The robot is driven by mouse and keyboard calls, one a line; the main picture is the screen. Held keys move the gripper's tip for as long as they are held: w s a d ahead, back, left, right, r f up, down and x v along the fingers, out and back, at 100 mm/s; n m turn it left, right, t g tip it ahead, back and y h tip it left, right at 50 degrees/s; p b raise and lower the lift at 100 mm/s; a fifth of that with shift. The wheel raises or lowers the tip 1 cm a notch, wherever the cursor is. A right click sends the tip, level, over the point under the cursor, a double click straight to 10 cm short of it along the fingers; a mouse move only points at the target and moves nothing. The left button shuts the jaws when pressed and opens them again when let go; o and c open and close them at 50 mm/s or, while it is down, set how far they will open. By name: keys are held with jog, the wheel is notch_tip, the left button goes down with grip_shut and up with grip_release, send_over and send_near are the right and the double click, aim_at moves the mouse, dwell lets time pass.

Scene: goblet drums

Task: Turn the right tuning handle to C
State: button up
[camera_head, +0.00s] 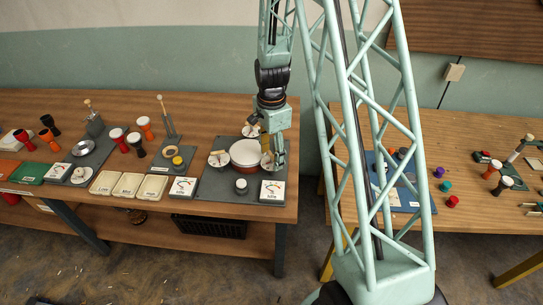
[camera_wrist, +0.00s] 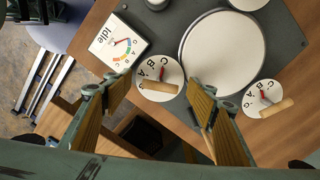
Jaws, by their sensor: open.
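The right tuning handle is a wooden grip on a round white dial (camera_wrist: 150,91) marked A, B and C. In the head view the dial (camera_head: 266,163) sits right of the large white drum top (camera_head: 245,152), partly hidden by my gripper. My gripper (camera_head: 273,158) is open and points down over the dial. In the wrist view its two wooden-faced fingers (camera_wrist: 156,94) stand apart on either side of the handle, with nothing held. I cannot tell their height above it.
An "Idle" meter card (camera_wrist: 116,43) lies beside the dial. Two similar dials, one at the back (camera_wrist: 259,91) and one at the left (camera_head: 219,158), flank the drum top. A round knob (camera_head: 241,185) stands in front. More drums and cards fill the table's left.

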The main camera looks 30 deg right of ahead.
notch_tip(320, 180, up, 12)
dwell(1.0)
dwell(0.3)
dwell(0.3)
notch_tip(320, 180, up, 13)
jog(key=n+t, duration=0.1)
jog(key=n, duration=0.4)
send_over(271, 155)
jog(key=s+a, duration=0.6)
jog(key=a, duration=0.1)
jog(key=s+a+r+n+t+b, duration=0.1)
jog(key=s+a+r+n+b, duration=0.1)
jog(key=s+a+r+n, duration=0.5)
jog(key=s+r+n, duration=0.1)
jog(key=s, duration=0.5)
jog(key=s+a+r+n+t, duration=0.1)
jog(key=s+a+r+n, duration=0.1)
jog(key=s, duration=0.6)
jog(key=s+a+r+n+t+b, duration=0.1)
jog(key=s+a+r+n, duration=0.1)
jog(key=s, duration=0.6)
jog(key=shift+r+n, duration=0.75)
jog(key=shift+n, duration=0.15)
